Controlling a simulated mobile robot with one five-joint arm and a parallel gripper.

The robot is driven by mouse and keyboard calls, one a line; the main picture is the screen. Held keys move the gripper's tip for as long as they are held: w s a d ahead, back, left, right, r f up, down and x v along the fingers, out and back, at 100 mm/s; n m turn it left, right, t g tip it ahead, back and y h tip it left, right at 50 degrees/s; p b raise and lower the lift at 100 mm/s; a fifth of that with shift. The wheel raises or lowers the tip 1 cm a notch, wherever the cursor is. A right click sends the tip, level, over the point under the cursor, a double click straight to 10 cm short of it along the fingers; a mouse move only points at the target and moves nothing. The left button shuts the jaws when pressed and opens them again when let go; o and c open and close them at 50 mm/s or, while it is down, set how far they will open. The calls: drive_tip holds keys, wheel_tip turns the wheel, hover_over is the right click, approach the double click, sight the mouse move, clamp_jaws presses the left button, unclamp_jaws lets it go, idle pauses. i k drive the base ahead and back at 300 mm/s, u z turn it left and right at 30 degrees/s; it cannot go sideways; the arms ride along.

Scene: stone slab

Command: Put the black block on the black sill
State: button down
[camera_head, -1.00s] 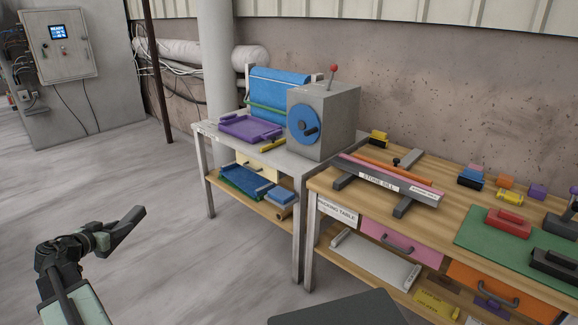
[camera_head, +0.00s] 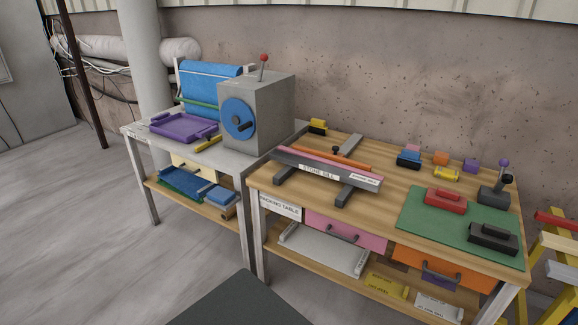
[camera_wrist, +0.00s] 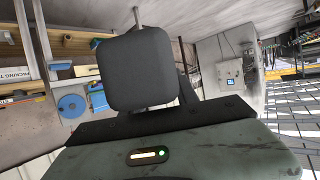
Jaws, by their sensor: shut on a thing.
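My gripper (camera_wrist: 150,115) shows only in the wrist view, shut on a dark, round-cornered block (camera_wrist: 138,68). It looks like the black block, held up close before the camera and hiding most of the jaws. In the head view, a dark grey sill (camera_head: 320,168) labelled STONE SILL stands on the wooden table. Pink and orange bars lie along it, and a small black knob stands behind it. A black piece (camera_head: 493,238) with a raised bar on top lies on the green mat. I cannot tell which is the black sill. My gripper is apart from both.
The green mat (camera_head: 420,222) also bears a red piece (camera_head: 445,200). Small coloured blocks and a dark lever box (camera_head: 494,195) stand behind it. A grey machine (camera_head: 262,110) and purple tray (camera_head: 183,129) occupy the left table. Bare wood shows right of the sill.

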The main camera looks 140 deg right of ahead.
sight(311, 165)
drive_tip(key=k, duration=1.65)
drive_tip(key=u, duration=0.2)
